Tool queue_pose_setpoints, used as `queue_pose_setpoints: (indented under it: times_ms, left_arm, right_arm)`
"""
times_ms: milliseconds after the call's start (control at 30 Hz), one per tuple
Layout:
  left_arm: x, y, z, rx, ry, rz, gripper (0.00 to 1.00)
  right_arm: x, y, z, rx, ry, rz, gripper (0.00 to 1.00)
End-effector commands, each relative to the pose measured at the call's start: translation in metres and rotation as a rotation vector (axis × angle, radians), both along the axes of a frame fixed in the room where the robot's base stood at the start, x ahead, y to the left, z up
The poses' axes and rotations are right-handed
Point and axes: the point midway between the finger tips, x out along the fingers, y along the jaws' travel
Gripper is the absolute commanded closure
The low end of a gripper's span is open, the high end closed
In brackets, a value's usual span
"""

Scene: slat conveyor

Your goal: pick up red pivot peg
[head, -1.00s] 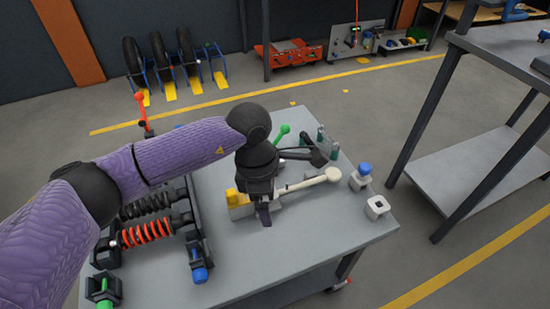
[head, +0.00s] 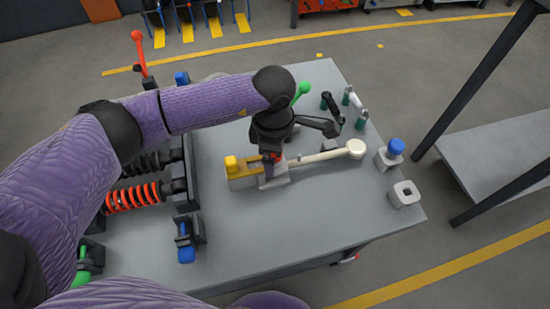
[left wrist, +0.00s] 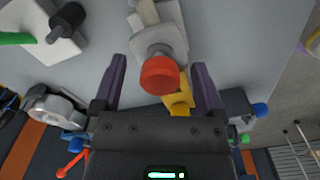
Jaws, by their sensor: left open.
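The red pivot peg (left wrist: 159,74) shows its round red head in the left wrist view, on a grey stem in a pale block (left wrist: 155,40). My left gripper (left wrist: 157,85) is open, with one dark finger on each side of the red head and gaps to both. In the head view my left gripper (head: 270,172) points down over the block at the near end of the white lever (head: 325,154). Only a sliver of red shows there; the rest is hidden by the gripper. My right gripper is out of view.
A yellow piece (head: 234,165) lies just left of the gripper. A blue-topped peg block (head: 389,155) and an empty square socket (head: 404,195) stand at the right. Coil springs (head: 132,197) lie at the left. The front of the grey table (head: 270,235) is clear.

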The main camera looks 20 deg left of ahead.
Motion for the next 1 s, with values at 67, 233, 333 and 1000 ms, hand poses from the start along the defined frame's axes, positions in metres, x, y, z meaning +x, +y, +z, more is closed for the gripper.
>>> queue_pose_setpoints:
  times_ms: [67,233,333,1000]
  left_arm:
    - [0.0,0.0,-0.001,0.0,-0.001,0.0,0.09]
    - [0.0,0.0,0.001,-0.001,-0.002,0.0,0.24]
    - [0.0,0.0,0.001,-0.001,-0.002,0.0,0.45]
    - [0.001,0.0,0.039,-0.001,-0.01,0.001,1.0]
  right_arm:
    - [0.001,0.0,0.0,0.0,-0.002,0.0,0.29]
    - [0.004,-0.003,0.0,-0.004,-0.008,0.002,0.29]
    - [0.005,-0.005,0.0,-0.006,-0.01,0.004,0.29]
    - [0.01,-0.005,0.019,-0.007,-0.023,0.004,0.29]
